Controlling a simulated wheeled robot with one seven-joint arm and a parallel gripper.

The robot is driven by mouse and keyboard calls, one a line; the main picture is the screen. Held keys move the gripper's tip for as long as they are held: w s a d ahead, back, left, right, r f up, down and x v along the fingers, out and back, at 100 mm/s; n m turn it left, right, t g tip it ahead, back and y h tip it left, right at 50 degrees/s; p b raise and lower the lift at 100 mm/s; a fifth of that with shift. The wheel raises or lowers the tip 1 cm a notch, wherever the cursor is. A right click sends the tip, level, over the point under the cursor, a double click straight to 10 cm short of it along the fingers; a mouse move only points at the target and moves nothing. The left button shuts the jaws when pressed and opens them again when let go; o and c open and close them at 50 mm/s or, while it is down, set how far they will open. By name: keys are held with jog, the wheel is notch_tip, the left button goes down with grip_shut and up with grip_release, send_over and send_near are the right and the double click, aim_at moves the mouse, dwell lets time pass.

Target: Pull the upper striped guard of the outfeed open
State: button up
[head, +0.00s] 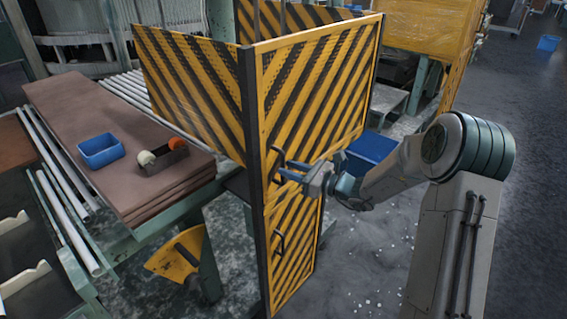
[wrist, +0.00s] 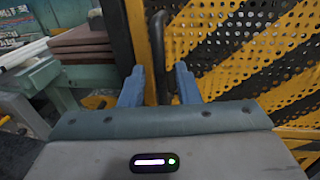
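The upper striped guard (head: 312,85) is a yellow-and-black perforated panel beside a dark post and looks closed. Its dark vertical bar handle (head: 277,163) is near the left edge, and the handle also shows in the wrist view (wrist: 159,45). My gripper (head: 284,170) is at this handle, coming from the right. In the wrist view my gripper (wrist: 160,80) has its two blue fingers apart, one on each side of the handle, with gaps visible. The handle's lower end is hidden behind the gripper body.
A lower striped guard (head: 297,250) with its own handle (head: 279,243) is directly below. A blue bin (head: 368,150) stands behind my forearm. A table with brown boards (head: 95,120) is left of the post. The grey floor (head: 365,260) in front is mostly clear.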

jog(key=shift+x, duration=1.5)
jog(key=shift+s, duration=0.1)
jog(key=shift+c, duration=0.2)
grip_shut()
jog(key=shift+d, duration=0.1)
